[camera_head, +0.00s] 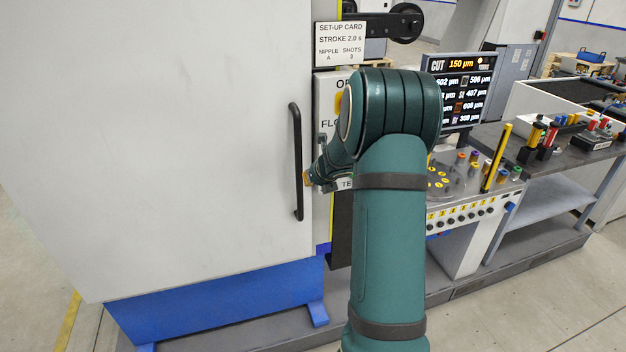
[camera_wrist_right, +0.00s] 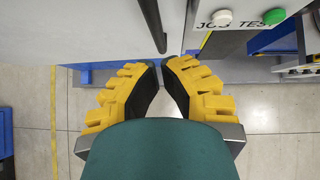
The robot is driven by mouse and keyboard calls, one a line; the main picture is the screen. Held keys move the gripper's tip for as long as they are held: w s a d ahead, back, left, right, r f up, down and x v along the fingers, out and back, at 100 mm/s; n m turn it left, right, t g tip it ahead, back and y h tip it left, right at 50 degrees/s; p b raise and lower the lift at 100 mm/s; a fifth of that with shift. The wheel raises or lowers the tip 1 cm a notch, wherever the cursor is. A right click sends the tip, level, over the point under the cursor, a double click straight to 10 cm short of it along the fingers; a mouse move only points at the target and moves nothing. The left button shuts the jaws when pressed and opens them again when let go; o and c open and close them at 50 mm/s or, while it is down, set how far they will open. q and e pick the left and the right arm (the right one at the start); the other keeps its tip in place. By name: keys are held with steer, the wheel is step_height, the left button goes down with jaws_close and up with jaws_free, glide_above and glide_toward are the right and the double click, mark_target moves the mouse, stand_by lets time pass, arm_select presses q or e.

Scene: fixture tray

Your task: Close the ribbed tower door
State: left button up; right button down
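The door (camera_head: 190,130) is a large, plain white panel filling the left of the head view; no ribs show on it. A long black vertical handle (camera_head: 297,160) is near its right edge. I cannot tell how far the door stands from its frame. My right gripper (camera_head: 308,179) is near the handle's lower half, just right of it, mostly hidden by my wrist. In the right wrist view, its yellow fingers with black pads (camera_wrist_right: 161,72) have a narrow gap between the tips. The handle (camera_wrist_right: 153,22) shows just beyond them, not between them. My left gripper is out of view.
A control panel (camera_head: 326,100) with a set-up card (camera_head: 340,44) above it is just right of the door. A screen (camera_head: 462,85), a button console (camera_head: 462,214) and a workbench (camera_head: 565,160) stand further right. Below the door is a blue base (camera_head: 215,310).

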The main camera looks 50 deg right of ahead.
steer(key=p+v, duration=0.1)
steer(key=v, duration=0.4)
steer(key=shift+a+r, duration=0.15)
steer(key=shift+r, duration=0.1)
steer(key=shift+s, duration=0.1)
steer(key=w+a+f+m+g+y+b, duration=0.1)
steer(key=w+a+f+m+y+b, duration=0.2)
steer(key=a+f+m, duration=0.8)
steer(key=w+a+f+m+y+b, duration=0.3)
steer(key=a+f+m, duration=0.2)
steer(key=a+f, duration=1.05)
steer(key=s+a+f+m+g+b, duration=0.1)
steer(key=s+a+f+m, duration=0.3)
steer(key=a, duration=0.3)
steer(key=s+a+f+m+g+y+b, duration=0.1)
steer(key=s+a+f+m, duration=0.3)
steer(key=a, duration=0.4)
steer(key=s+a+f+m+g+y+b, duration=0.1)
steer(key=s+a+f+m+g+b, duration=0.1)
steer(key=s+a+m, duration=0.4)
step_height(320, 180, down, 2)
steer(key=shift+a+f+m+g+b, duration=0.2)
steer(key=shift+a+m+g+b, duration=0.25)
steer(key=shift+a+m, duration=0.7)
